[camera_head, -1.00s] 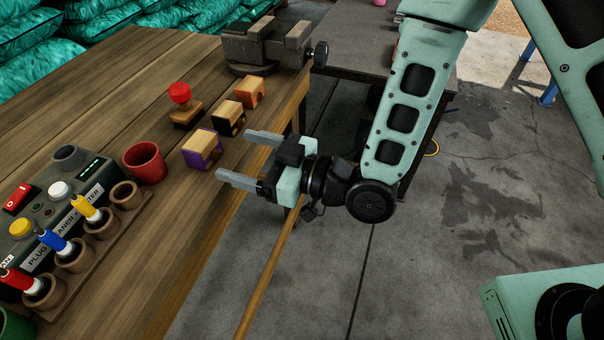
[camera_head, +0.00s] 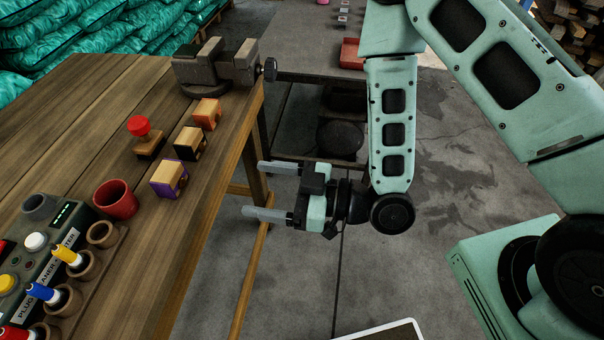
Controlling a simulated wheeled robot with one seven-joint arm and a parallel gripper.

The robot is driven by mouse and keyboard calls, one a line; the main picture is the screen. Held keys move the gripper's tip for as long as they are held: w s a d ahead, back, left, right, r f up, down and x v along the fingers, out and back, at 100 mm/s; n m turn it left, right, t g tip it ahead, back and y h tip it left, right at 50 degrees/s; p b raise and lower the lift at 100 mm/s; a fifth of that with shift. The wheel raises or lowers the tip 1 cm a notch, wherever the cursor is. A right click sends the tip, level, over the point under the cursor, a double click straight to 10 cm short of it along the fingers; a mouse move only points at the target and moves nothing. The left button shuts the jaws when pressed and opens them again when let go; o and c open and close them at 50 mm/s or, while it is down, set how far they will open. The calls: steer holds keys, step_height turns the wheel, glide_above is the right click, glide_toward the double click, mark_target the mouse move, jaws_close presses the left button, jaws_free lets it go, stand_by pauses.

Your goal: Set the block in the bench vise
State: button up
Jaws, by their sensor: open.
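The grey bench vise (camera_head: 217,68) is fixed at the far right corner of the wooden bench, with a gap between its jaws. Three wooden blocks stand in a row along the bench's right side: an orange-sided block (camera_head: 207,113) nearest the vise, a black-sided block (camera_head: 191,142) in the middle, and a purple-sided block (camera_head: 169,179) nearest me. My gripper (camera_head: 262,190) is open and empty. It is off the right side of the bench, apart from the blocks, its fingers pointing left toward the bench.
A red-knobbed stamp (camera_head: 141,135) and a red cup (camera_head: 116,199) stand beside the blocks. A plug cleaner tester (camera_head: 42,245) and a wooden rack (camera_head: 92,262) with coloured-handled tools are at near left. A red tray (camera_head: 351,53) lies on a surface beyond.

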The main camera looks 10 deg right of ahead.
steer(key=d+r+m+g+h, duration=0.2)
steer(key=d+h, duration=0.4)
steer(key=h, duration=0.6)
step_height(320, 180, up, 2)
steer(key=shift+d+g+h, duration=0.35)
steer(key=shift+g+h, duration=0.05)
steer(key=shift+g, duration=0.4)
steer(key=shift+o, duration=0.4)
steer(key=s+d+r+m+g+h, duration=0.3)
steer(key=s+r, duration=0.4)
steer(key=s, duration=0.3)
steer(key=shift+s+d+m, duration=0.15)
steer(key=shift+d+m, duration=0.35)
steer(key=shift+d, duration=0.75)
